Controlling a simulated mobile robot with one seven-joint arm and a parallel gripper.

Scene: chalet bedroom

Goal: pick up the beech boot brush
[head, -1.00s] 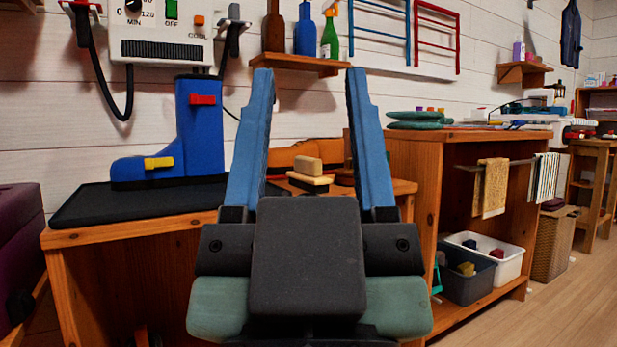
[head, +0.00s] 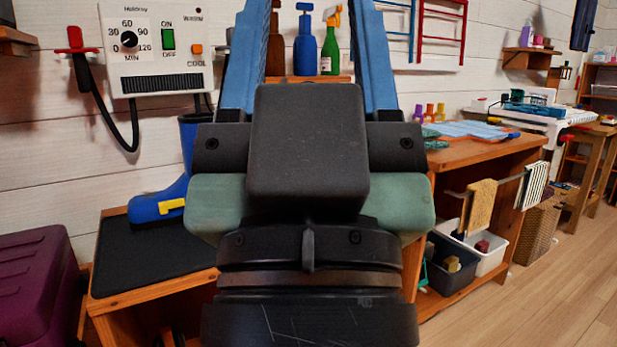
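My gripper (head: 310,45) fills the middle of the head view. Its two blue fingers are wide apart and point up, and their tips run out of the top of the frame. No object shows held between them, only the wall and bottles behind. The beech boot brush does not show now; my gripper and arm cover the part of the low wooden bench (head: 155,285) where a pale wooden block-shaped brush showed earlier.
A blue boot (head: 160,205) stands on a black mat (head: 150,262) at left, under a white dryer unit (head: 157,48). A blue bottle (head: 306,45) and green spray bottle (head: 328,48) stand behind. A wooden counter (head: 480,152) is at right, a purple case (head: 40,285) at left.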

